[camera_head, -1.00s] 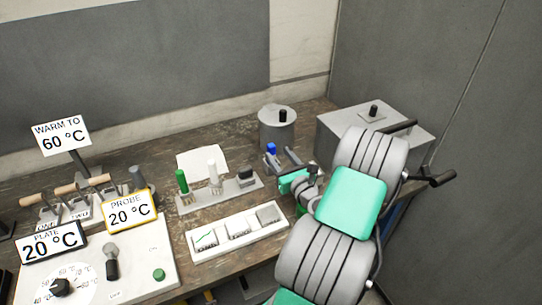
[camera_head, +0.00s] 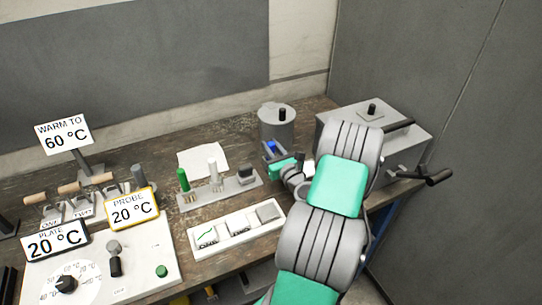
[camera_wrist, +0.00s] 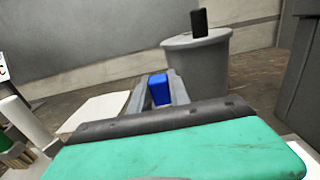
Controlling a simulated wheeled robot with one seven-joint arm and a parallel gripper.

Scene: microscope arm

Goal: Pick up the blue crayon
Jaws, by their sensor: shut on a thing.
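The blue crayon (camera_head: 271,147) is a short, stubby blue piece. In the wrist view the blue crayon (camera_wrist: 159,89) stands between the two grey fingers of my gripper (camera_wrist: 158,92). In the head view my gripper (camera_head: 274,152) is at the right of the rack, in front of the grey canister, with its fingers closed around the crayon. The crayon's lower part is hidden by the fingers and the green wrist housing.
A rack (camera_head: 221,194) with a green crayon (camera_head: 183,179), a white one (camera_head: 213,170) and a dark block stands left of my gripper. A grey lidded canister (camera_head: 277,127) is behind it. A grey box (camera_head: 348,143) is at right. White paper (camera_head: 203,160) lies behind the rack.

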